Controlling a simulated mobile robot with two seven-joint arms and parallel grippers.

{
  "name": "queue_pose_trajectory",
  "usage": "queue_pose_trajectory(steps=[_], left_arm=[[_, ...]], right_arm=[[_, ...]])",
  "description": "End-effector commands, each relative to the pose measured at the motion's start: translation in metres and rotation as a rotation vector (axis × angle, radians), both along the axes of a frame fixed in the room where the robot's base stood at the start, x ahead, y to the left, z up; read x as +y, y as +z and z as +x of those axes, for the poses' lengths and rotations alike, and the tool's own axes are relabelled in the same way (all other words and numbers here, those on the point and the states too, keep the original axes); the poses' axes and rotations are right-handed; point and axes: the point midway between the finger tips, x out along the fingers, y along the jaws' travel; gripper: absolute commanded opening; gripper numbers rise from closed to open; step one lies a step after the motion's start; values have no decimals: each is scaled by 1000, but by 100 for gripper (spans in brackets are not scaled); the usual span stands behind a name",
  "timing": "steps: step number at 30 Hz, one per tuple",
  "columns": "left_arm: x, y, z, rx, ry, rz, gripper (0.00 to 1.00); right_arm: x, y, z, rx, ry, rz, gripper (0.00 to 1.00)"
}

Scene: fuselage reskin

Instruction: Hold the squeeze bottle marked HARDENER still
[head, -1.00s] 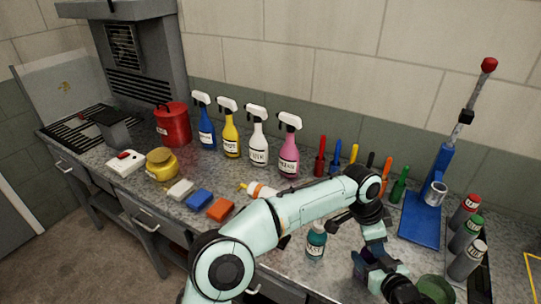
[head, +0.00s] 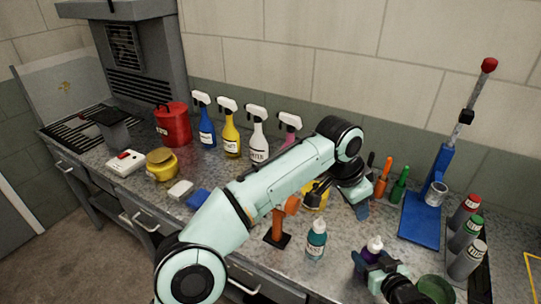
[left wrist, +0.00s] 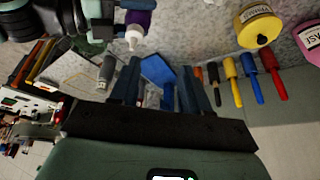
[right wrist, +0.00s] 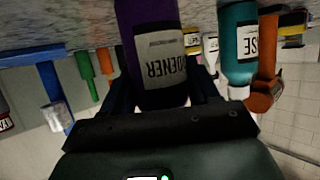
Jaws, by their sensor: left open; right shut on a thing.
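The squeeze bottle marked HARDENER (right wrist: 160,55) is purple with a pale label and stands between the fingers of my right gripper (right wrist: 165,95), which is shut on it. In the head view its purple top and pale tip (head: 373,246) show above my right gripper (head: 374,268); its lower part is hidden. My left gripper (head: 362,209) is open and empty, behind the bottle and apart from it. In the left wrist view the bottle's white nozzle and purple body (left wrist: 136,28) lie beyond the open left fingers (left wrist: 160,85).
A teal bottle (head: 316,240) stands left of the HARDENER bottle. An orange-handled tool on a black base (head: 278,228) is farther left. A green round container (head: 436,289) is close on the right. A blue stand (head: 420,222) and several capped cans (head: 467,234) stand farther right.

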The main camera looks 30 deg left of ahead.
Motion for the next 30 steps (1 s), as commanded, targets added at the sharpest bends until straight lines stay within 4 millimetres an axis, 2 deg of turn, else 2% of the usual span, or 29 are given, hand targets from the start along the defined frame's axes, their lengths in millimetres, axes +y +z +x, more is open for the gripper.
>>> queue_pose_trajectory(steps=[3,15,30], left_arm=[[25,2,8,-20,88,8,46],[102,11,25,-84,359,27,46],[198,25,29,-174,673,48,46]], right_arm=[[0,1,0,-1,0,1,24],[0,1,0,-1,0,1,24],[0,1,0,-1,0,1,24]])
